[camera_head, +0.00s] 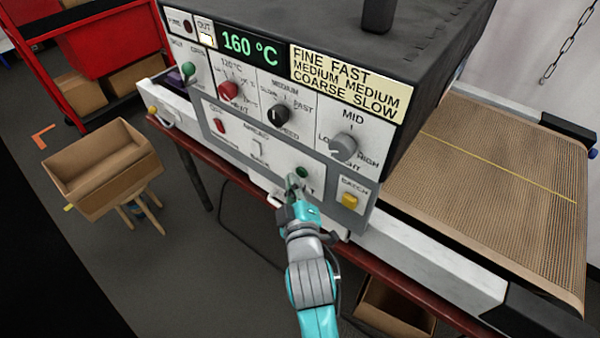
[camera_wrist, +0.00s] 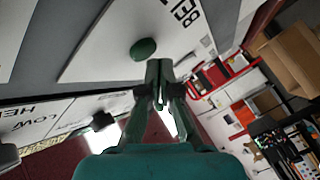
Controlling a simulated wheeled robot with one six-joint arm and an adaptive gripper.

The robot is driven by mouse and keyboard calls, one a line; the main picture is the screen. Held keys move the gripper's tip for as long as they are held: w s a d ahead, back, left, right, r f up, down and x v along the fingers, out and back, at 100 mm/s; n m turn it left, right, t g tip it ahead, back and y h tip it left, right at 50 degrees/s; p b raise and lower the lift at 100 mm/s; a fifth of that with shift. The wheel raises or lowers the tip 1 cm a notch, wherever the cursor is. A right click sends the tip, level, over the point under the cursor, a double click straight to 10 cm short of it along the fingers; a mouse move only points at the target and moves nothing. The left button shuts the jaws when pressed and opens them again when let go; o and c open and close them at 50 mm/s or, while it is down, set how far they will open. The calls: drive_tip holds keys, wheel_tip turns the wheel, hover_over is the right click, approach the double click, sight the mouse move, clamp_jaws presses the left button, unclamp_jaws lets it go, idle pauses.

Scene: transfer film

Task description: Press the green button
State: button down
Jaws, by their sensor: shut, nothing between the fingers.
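The green button (camera_head: 302,172) is a small round dark-green button on the lower grey-framed white panel of the machine's front (camera_head: 262,150). In the wrist view the green button (camera_wrist: 143,49) shows just above and left of the fingertips. My gripper (camera_head: 293,183) is shut and empty, with its tips in front of the panel, a little left of and below the button in the head view. In the wrist view my gripper (camera_wrist: 158,66) has its fingertips together. A small gap shows between tips and button in both pictures; I cannot tell the depth.
A yellow button (camera_head: 350,200) sits right of the green one, a red button (camera_head: 219,125) to its left. Knobs, including a grey one (camera_head: 343,146), stick out above. A conveyor belt (camera_head: 480,180) extends right. A cardboard box (camera_head: 100,170) on a stool stands left.

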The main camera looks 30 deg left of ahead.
drive_tip(key=s, duration=0.6)
drive_tip(key=shift+a, duration=0.2)
idle(0.7)
drive_tip(key=s+d+f+m+h, duration=0.15)
drive_tip(key=d+f, duration=0.25)
drive_tip(key=d, duration=0.5)
drive_tip(key=s+d+f+m+t+h, duration=0.1)
drive_tip(key=s+d+f+m, duration=0.2)
drive_tip(key=d, duration=0.6)
drive_tip(key=s+d+f+m+h, duration=0.1)
drive_tip(key=d+f+m+h, duration=0.1)
drive_tip(key=d+f, duration=0.5)
drive_tip(key=s+d+r+m+h, duration=0.2)
drive_tip(key=s+d+m, duration=0.3)
drive_tip(key=s+d, duration=0.4)
drive_tip(key=s+d+r+m+h, duration=0.2)
drive_tip(key=s+d+m+h, duration=0.2)
drive_tip(key=s+d, duration=0.6)
drive_tip(key=s+m, duration=0.2)
drive_tip(key=s, duration=0.1)
drive_tip(key=shift+d+r+t+h, duration=0.2)
drive_tip(key=shift+r+t+h, duration=0.05)
drive_tip(key=shift+t+h, duration=0.15)
